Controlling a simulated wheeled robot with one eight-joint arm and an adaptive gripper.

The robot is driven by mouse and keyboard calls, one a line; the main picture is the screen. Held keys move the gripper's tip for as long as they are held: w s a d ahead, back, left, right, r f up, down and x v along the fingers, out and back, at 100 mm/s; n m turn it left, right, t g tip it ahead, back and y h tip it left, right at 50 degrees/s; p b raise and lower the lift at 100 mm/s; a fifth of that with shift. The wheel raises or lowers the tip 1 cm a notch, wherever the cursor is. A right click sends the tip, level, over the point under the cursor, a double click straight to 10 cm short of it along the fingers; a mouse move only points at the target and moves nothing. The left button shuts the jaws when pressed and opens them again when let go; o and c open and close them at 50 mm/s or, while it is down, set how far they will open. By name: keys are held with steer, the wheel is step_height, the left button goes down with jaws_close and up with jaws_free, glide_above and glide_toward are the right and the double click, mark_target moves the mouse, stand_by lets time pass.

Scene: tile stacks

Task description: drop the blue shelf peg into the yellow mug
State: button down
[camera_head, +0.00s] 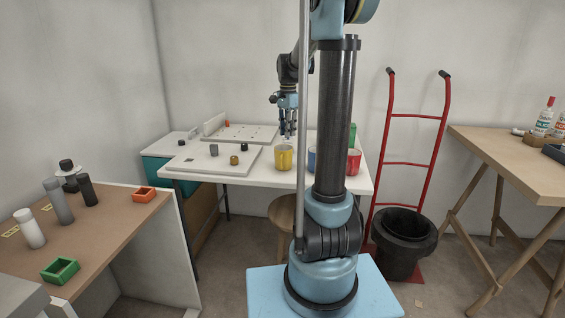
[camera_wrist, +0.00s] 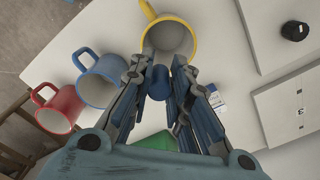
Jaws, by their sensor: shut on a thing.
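The yellow mug (camera_head: 284,158) stands on the white table in the head view. In the wrist view its open mouth shows at the top, with the yellow rim (camera_wrist: 195,42) and a handle at its upper left. My gripper (camera_head: 289,134) is above the yellow mug in the head view. In the wrist view my gripper (camera_wrist: 160,80) is shut on the blue shelf peg (camera_wrist: 159,84), which sits between the fingers. The peg's top end appears just beside the mug's near rim in that view. I cannot tell the height gap between peg and mug.
A blue mug (camera_wrist: 97,80) and a red mug (camera_wrist: 58,108) stand left of the yellow mug in the wrist view. A white board (camera_head: 238,172) with small pegs lies left of it in the head view. A green thing (camera_wrist: 155,141) is partly hidden behind my gripper.

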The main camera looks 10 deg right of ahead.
steer(key=shift+f, duration=0.65)
steer(key=c, duration=1.4)
jaws_free()
steer(key=shift+c, duration=0.2)
steer(key=shift+r, duration=0.1)
step_height(320, 180, up, 12)
steer(key=shift+f, duration=0.15)
